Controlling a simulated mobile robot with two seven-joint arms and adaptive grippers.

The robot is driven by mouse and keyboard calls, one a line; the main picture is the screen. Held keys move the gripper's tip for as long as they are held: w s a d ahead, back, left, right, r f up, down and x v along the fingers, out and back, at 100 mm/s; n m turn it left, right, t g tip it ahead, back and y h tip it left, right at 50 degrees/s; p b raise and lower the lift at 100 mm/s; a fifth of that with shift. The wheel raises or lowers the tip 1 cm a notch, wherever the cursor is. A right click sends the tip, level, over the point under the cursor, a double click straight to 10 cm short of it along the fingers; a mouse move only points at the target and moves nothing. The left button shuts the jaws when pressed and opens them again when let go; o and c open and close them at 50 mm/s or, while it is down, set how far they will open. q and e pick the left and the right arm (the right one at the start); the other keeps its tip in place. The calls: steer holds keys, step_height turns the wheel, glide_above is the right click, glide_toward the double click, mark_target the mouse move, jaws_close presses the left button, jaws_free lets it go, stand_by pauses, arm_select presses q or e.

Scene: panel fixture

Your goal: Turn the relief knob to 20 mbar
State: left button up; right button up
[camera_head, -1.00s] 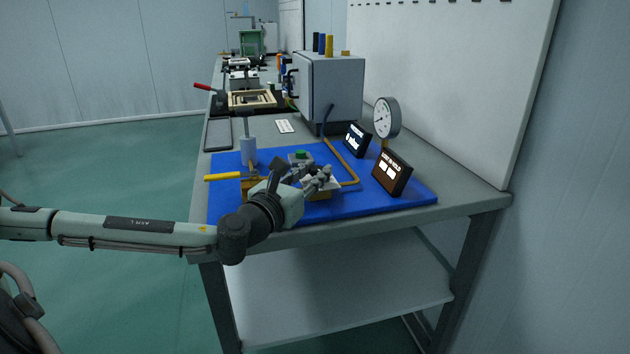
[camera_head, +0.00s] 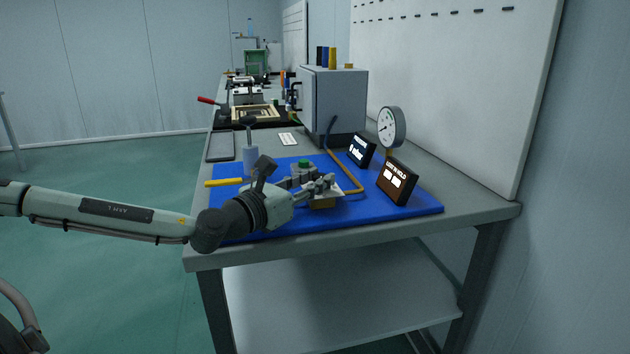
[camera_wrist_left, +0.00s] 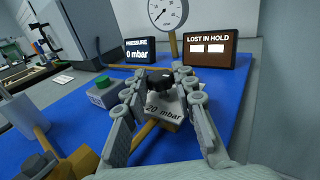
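The relief knob (camera_wrist_left: 158,80) is black and sits above a pale plate (camera_wrist_left: 163,112) reading "20 mbar" in the left wrist view. My left gripper (camera_wrist_left: 160,88) has its fingers apart, one on each side of the knob; I see no clear contact. The pressure display (camera_wrist_left: 138,50) reads 0 mbar. The dial gauge (camera_wrist_left: 167,12) stands behind it. My right gripper is not in view.
A "LOST IN HOLD" display (camera_wrist_left: 210,48) with two white boxes stands behind the knob. A green button box (camera_wrist_left: 103,92) is left of the gripper. A brass pipe (camera_head: 345,172) crosses the mat. A yellow-handled valve (camera_head: 224,183) and grey cylinder (camera_head: 250,158) stand left.

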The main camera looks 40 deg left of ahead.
arm_select(q)
steer(key=o, duration=0.4)
steer(key=shift+d, duration=0.1)
steer(key=shift+o, duration=0.2)
step_height(320, 180, up, 10)
stand_by(0.4)
